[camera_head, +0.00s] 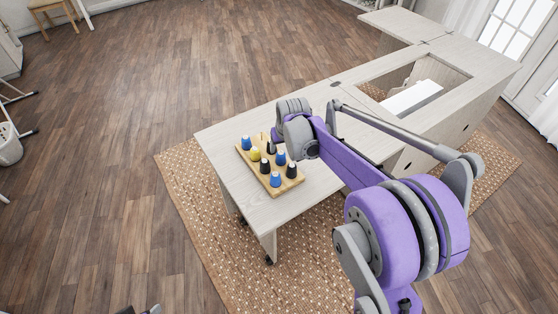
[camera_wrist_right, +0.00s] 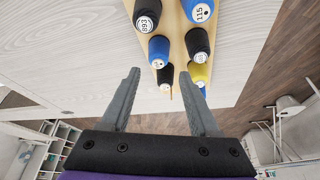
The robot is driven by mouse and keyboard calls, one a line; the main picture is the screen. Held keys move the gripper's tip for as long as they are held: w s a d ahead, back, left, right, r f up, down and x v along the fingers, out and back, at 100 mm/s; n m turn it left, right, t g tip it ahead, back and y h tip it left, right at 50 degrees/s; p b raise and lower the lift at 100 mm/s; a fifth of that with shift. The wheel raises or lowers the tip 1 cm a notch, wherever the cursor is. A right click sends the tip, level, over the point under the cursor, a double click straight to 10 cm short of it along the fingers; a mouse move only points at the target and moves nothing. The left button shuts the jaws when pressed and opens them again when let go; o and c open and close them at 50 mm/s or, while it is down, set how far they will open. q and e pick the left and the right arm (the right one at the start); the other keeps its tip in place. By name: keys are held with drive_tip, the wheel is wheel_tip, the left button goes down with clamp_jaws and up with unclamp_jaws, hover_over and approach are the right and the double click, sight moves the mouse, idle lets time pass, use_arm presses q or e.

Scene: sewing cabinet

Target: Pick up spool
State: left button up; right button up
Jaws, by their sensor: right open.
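A wooden spool rack (camera_head: 244,156) lies on the left end of the pale table, holding several blue, black and yellow spools. My right gripper (camera_wrist_right: 162,72) is open, with its two grey fingers spread over the end of the rack. In the right wrist view, a black spool (camera_wrist_right: 165,75) and a blue spool (camera_wrist_right: 158,50) appear between or just beyond the fingertips. A yellow spool (camera_wrist_right: 201,74) shows beside the right finger. In the head view my right wrist hangs over the rack's far side, and the fingertips are hard to make out. Contact cannot be told.
The pale sewing cabinet (camera_head: 355,80) stretches to the upper right, with a recess holding a white object (camera_head: 412,98). A woven rug (camera_head: 190,190) lies under it. A stool (camera_head: 55,12) stands far left. The table in front of the rack is clear.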

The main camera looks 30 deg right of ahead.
sight(282, 154)
drive_tip(key=x, duration=0.7)
drive_tip(key=shift+s+d+f, duration=0.1)
drive_tip(key=shift+s+f, duration=0.05)
drive_tip(key=shift+f, duration=0.1)
clamp_jaws()
